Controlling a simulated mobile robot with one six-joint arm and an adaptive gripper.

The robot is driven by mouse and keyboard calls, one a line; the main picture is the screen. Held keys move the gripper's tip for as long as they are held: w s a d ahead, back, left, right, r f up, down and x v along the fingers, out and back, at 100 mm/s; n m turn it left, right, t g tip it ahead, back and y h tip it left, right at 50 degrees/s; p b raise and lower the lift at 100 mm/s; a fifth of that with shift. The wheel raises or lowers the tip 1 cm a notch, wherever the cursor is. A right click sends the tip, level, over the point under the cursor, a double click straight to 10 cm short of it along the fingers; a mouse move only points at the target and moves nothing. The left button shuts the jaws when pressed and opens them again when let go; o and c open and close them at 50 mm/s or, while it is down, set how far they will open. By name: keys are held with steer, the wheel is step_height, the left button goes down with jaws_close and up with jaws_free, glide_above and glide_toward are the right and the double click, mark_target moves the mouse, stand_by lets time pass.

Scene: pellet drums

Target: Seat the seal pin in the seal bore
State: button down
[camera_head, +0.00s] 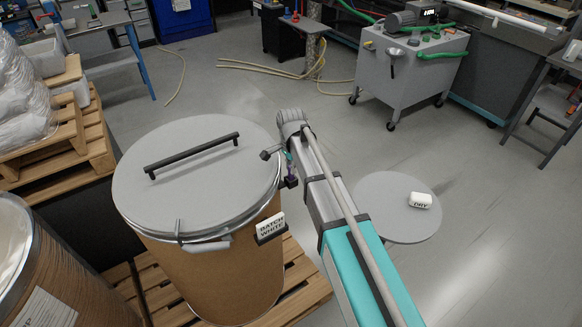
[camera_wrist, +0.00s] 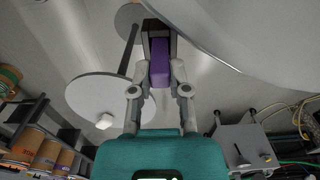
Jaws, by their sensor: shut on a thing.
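My gripper (camera_wrist: 159,50) is shut on a purple block-like piece, which I take as the seal pin (camera_wrist: 159,70). In the head view my gripper (camera_head: 280,168) is at the right edge of the drum lid (camera_head: 205,150), and a little purple of the pin (camera_head: 292,174) shows there. The lid lies on a brown drum (camera_head: 205,280) and has a black bar handle (camera_head: 193,155). A clasp (camera_head: 205,243) sits on the rim at the front. I cannot make out the seal bore, nor whether the pin touches the drum; my arm hides part of that side.
A round grey stand (camera_head: 385,220) carries a white item marked DRY (camera_head: 420,200), right of my arm. The drum stands on a wooden pallet (camera_head: 300,275); a label holder (camera_head: 270,228) projects from its side. Another drum (camera_head: 50,270) is at left.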

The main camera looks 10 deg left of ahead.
steer(key=c, duration=0.6)
jaws_free()
steer(key=shift+r, duration=0.1)
step_height(320, 180, up, 12)
steer(key=p, duration=1.2)
stand_by(0.5)
steer(key=s+d+n, duration=0.3)
steer(key=s+d, duration=0.2)
steer(key=d, duration=0.5)
steer(key=s+d+n, duration=0.3)
steer(key=s+d, duration=0.2)
steer(key=d, duration=0.6)
steer(key=s+d+n, duration=0.3)
steer(key=s+d, duration=0.2)
steer(key=d, duration=0.6)
steer(key=shift+s, duration=0.4)
